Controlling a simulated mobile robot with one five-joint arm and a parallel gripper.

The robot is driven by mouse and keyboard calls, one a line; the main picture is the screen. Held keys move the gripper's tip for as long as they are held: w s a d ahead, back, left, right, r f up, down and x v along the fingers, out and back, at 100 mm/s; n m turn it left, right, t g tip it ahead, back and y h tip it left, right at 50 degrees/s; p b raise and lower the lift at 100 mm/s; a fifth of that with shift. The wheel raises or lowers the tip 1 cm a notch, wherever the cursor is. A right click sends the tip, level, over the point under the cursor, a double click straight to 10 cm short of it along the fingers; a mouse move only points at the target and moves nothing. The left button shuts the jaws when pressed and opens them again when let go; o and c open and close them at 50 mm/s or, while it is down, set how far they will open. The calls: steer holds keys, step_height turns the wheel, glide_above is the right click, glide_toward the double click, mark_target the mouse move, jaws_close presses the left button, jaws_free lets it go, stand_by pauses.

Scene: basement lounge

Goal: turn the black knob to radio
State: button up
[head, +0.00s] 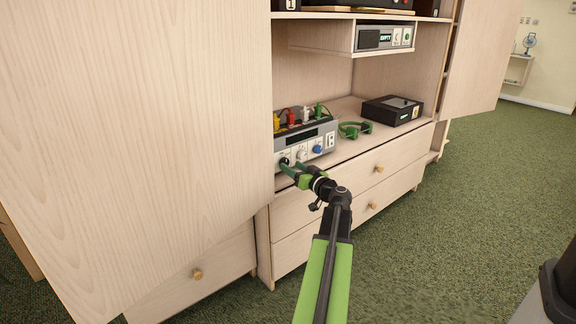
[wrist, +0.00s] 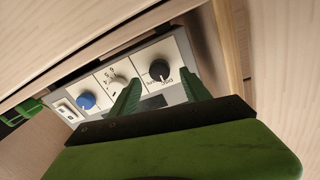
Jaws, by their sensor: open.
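The black knob (wrist: 159,70) is on the white front panel of a grey device (head: 308,133) on the cabinet shelf. In the wrist view it shows between my two green fingertips, with printed words around it too small to read. My gripper (wrist: 161,80) is open, one finger on each side of the knob in the picture; I cannot tell if they touch it. In the head view my gripper (head: 285,167) is at the left end of the panel and partly covers the black knob. Which word the knob points to is unclear.
A white knob (wrist: 119,85) is close to my left finger, with a blue knob (wrist: 86,100) beyond it. Coloured plugs (head: 291,116) stand on the device. Green headphones (head: 355,129) and a black box (head: 392,110) lie to the right. A large cabinet door (head: 180,130) stands at left.

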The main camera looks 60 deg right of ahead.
mark_target(286, 162)
steer(key=x, duration=0.3)
steer(key=shift+w, duration=0.1)
jaws_close()
